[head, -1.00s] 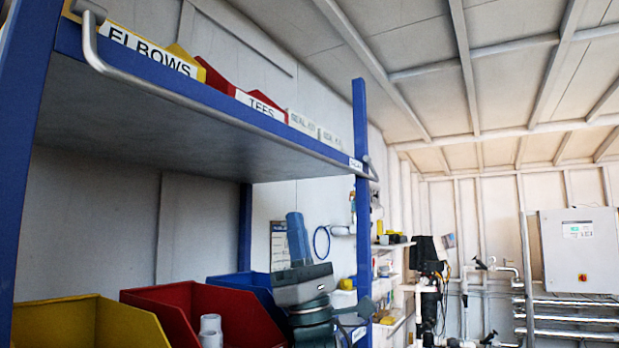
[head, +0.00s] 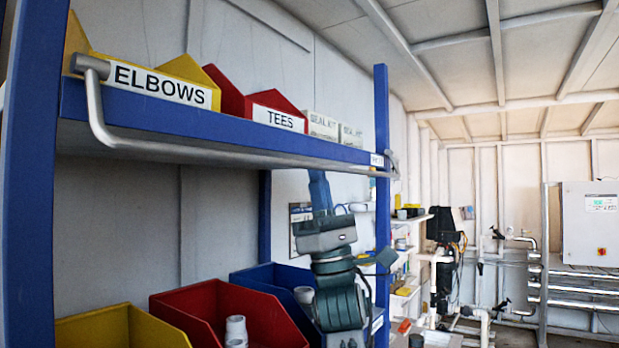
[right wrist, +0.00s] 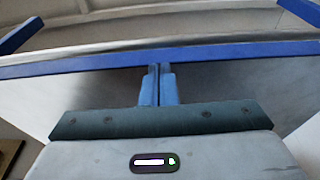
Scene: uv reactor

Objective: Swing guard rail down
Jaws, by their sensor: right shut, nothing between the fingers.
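The guard rail (head: 230,155) is a bent silver bar along the front of the blue upper shelf (head: 220,122). Its left end bends up to a pivot by the ELBOWS bin; its right end meets the right post. In the head view it shows just below the shelf's front edge. My right gripper (head: 319,178) is upright under the rail's right half, its blue fingertips shut and empty, close to the rail; contact cannot be told. In the right wrist view the shut fingers (right wrist: 158,70) point at the blue shelf edge (right wrist: 230,53). My left gripper is not in view.
The yellow ELBOWS bin (head: 185,70), red TEES bin (head: 265,105) and white seal kit boxes (head: 322,125) stand on the shelf. Yellow (head: 120,325), red (head: 190,305) and blue (head: 265,275) bins stand below. The blue right post (head: 382,220) is beside my gripper.

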